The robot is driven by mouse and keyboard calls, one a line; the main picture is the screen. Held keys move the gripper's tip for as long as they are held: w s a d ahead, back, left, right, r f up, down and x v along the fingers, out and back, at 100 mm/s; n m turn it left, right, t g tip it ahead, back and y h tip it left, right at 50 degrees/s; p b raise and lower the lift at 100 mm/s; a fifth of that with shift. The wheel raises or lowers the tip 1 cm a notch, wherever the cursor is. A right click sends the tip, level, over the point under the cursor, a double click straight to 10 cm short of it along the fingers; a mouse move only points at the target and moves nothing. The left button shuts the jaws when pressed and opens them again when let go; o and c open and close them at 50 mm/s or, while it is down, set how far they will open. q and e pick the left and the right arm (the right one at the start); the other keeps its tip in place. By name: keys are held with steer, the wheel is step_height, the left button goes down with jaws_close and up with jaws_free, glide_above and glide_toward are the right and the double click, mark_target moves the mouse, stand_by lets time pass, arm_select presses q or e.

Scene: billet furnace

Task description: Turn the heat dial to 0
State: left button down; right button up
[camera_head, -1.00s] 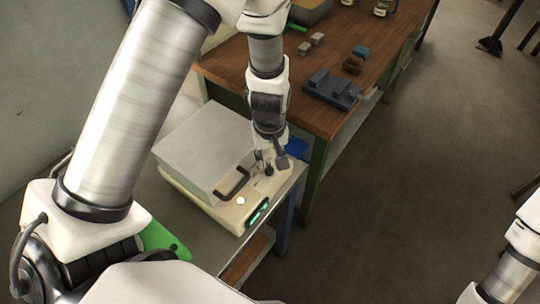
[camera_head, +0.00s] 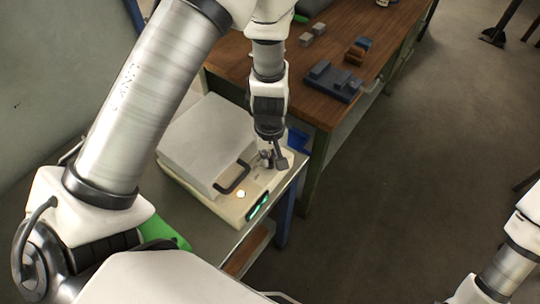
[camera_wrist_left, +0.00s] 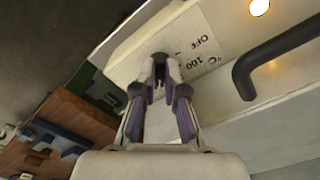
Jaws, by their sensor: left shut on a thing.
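The furnace (camera_head: 208,140) is a pale box with a grey lid, a black handle (camera_head: 232,178), a green display (camera_head: 258,206) and a glowing round light (camera_head: 241,194). The heat dial (camera_wrist_left: 159,60) is a small dark knob on its cream panel, mostly hidden by my fingers. Printed marks "OFF" and "°C 100" (camera_wrist_left: 203,62) lie beside it in the left wrist view. My left gripper (camera_head: 269,160) is down at the panel, its fingertips (camera_wrist_left: 160,75) closed around the dial. The dial's exact setting cannot be read. My right gripper is out of view.
The black handle also shows close to the right of my left gripper in the wrist view (camera_wrist_left: 275,58). A wooden workbench (camera_head: 310,95) with a blue-grey fixture (camera_head: 333,82) and small blocks stands behind the furnace.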

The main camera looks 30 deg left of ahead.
arm_select(q)
steer(key=shift+n, duration=0.3)
steer(key=n+p, duration=0.3)
steer(key=n, duration=0.1)
steer(key=shift+r, duration=0.1)
steer(key=n+p, duration=0.1)
steer(key=n, duration=0.2)
steer(key=shift+n, duration=0.3)
steer(key=n+p, duration=0.1)
steer(key=n, duration=0.2)
steer(key=shift+n+p, duration=0.3)
steer(key=n, duration=0.2)
steer(key=shift+n, duration=0.4)
steer(key=n, duration=0.2)
steer(key=shift+f+n, duration=0.25)
steer(key=shift+n, duration=0.05)
steer(key=n, duration=0.6)
steer(key=shift+n, duration=0.4)
